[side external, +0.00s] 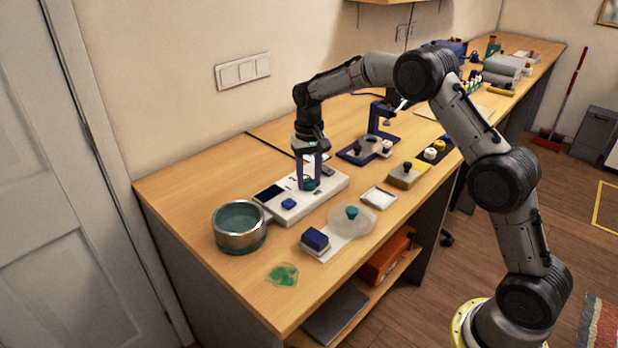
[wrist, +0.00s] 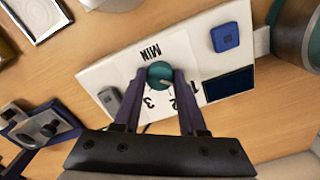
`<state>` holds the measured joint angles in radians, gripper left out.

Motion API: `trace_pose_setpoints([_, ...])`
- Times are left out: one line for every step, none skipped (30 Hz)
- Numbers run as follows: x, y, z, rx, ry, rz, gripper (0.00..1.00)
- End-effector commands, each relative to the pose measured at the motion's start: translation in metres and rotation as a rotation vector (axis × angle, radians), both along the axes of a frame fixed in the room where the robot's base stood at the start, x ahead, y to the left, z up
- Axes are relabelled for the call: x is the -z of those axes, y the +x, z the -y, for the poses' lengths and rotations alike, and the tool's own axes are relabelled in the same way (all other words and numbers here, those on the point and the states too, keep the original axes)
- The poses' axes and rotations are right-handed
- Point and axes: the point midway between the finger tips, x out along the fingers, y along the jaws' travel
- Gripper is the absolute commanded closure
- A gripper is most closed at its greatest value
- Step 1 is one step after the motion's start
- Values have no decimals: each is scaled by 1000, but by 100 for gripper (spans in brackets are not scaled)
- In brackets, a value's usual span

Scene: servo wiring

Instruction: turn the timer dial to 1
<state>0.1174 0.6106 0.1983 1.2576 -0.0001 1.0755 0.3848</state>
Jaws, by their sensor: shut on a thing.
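The timer is a white panel (side external: 332,185) on the wooden bench, also in the wrist view (wrist: 196,48). Its round teal dial (wrist: 159,73) sits among the printed marks MIN, 1, 2 and 3, which appear upside down. A small pale mark shows near the dial's edge on the side of the numbers; I cannot tell exactly which number it points to. My gripper (side external: 310,186) points down over the panel. Its two fingers are shut on the dial, one on each side, as the wrist view (wrist: 160,79) shows.
The panel carries a blue button (wrist: 225,37), a dark screen (wrist: 229,85) and a grey switch (wrist: 109,99). A round metal pot (side external: 240,229) stands close to its left end. A blue stand (side external: 376,143) is behind to the right.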

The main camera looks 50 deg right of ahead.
Motion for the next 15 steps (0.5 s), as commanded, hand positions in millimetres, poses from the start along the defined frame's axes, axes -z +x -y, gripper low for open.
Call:
trace_pose_setpoints([-1, 0, 0, -15, 0, 1, 100])
trace_pose_setpoints([-1, 0, 0, -25, 0, 1, 100])
trace_pose_setpoints([-1, 0, 0, -35, 0, 1, 100])
trace_pose_setpoints([-1, 0, 0, -41, 0, 1, 100])
trace_pose_setpoints([-1, 0, 0, -48, 0, 1, 100])
trace_pose_setpoints([-1, 0, 0, -54, 0, 1, 100])
trace_pose_setpoints([-1, 0, 0, -58, 0, 1, 100])
trace_pose_setpoints([-1, 0, 0, -60, 0, 1, 100])
trace_pose_setpoints([-1, 0, 0, -63, 0, 1, 100])
trace_pose_setpoints([-1, 0, 0, -65, 0, 1, 100])
trace_pose_setpoints([-1, 0, 0, -66, 0, 1, 100])
trace_pose_setpoints([-1, 0, 0, -67, 0, 1, 100])
trace_pose_setpoints([-1, 0, 0, -67, 0, 1, 100])
trace_pose_setpoints([-1, 0, 0, -67, 0, 1, 100])
trace_pose_setpoints([-1, 0, 0, -67, 0, 1, 100])
